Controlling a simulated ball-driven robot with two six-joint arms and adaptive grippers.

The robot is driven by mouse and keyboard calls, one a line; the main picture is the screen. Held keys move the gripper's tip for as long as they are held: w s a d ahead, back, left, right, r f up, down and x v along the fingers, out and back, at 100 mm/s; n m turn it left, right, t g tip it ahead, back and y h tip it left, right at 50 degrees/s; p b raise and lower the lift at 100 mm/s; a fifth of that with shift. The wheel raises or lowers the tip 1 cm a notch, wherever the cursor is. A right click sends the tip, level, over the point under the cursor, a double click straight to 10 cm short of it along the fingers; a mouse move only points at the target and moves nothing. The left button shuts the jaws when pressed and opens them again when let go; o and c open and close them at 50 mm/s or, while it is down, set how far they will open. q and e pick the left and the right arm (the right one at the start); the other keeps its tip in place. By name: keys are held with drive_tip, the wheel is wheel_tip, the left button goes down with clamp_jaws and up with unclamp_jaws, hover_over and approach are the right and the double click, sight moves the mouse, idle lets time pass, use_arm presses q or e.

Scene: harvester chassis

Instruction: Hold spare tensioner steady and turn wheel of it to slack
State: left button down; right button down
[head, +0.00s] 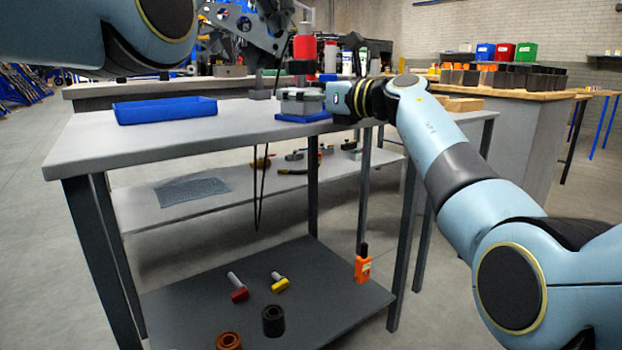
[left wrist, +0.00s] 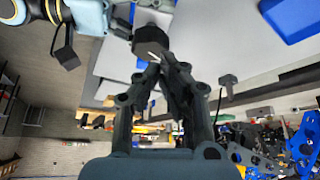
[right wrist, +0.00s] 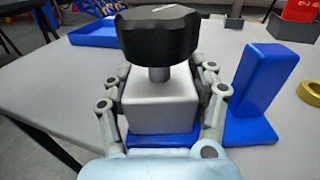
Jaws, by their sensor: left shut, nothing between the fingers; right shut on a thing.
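The spare tensioner is a light grey block (right wrist: 160,105) with a black wheel (right wrist: 158,32) on a short grey stem. It stands upright over a blue base (right wrist: 160,140). In the head view its body (head: 302,104) is near the table's right edge. My right gripper (right wrist: 162,88) has a finger on each side of the block, below the wheel, and is shut on it. My left gripper (left wrist: 168,72) is shut and empty. Its tips appear close to the wheel (left wrist: 150,42) in the left wrist view; I cannot tell whether they touch.
A blue tray (head: 165,110) lies on the grey table's left part. A blue upright bracket (right wrist: 258,85) stands close to the right of the block. A yellow ring (right wrist: 311,92) lies farther right. The tabletop between tray and tensioner is mostly clear.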

use_arm(q)
drive_tip(key=shift+f, duration=2.95)
drive_tip(key=shift+w+d, duration=0.1)
drive_tip(key=shift+d, duration=0.05)
drive_tip(key=shift+s+d, duration=0.2)
drive_tip(key=shift+d, duration=0.1)
drive_tip(key=shift+s+d+f, duration=0.1)
drive_tip(key=shift+s+d, duration=0.1)
drive_tip(key=shift+d, duration=0.3)
drive_tip(key=shift+s+d+f, duration=0.1)
drive_tip(key=shift+s+d, duration=0.1)
drive_tip(key=shift+d, duration=0.25)
use_arm(e)
drive_tip(key=shift+s+a, duration=0.1)
use_arm(q)
drive_tip(key=shift+s, duration=0.15)
wheel_tip(320, 180, up, 6)
drive_tip(key=shift+s+a+r, duration=0.15)
drive_tip(key=shift+a+r, duration=0.05)
drive_tip(key=shift+a, duration=0.05)
